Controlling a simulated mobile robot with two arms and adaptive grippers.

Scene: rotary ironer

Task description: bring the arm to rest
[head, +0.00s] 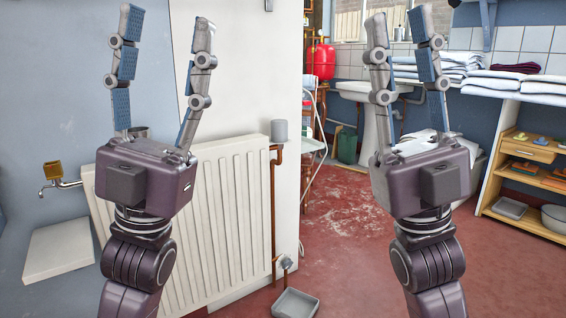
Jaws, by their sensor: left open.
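My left gripper (167,28) points straight up in front of the white radiator and the wall. Its two fingers stand wide apart with nothing between them, so it is open and empty. My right gripper (399,25) also points up, further right, in front of the sink area. Its fingers are apart and I see nothing held between them. Both grippers appear clear of the furniture behind them.
A white radiator (226,215) stands behind my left arm, with a brass tap (53,173) on the left wall. A grey tray (296,303) lies on the red floor (345,225). Folded towels (515,82) top wooden shelves (543,183) at right. A white sink (366,90) stands behind.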

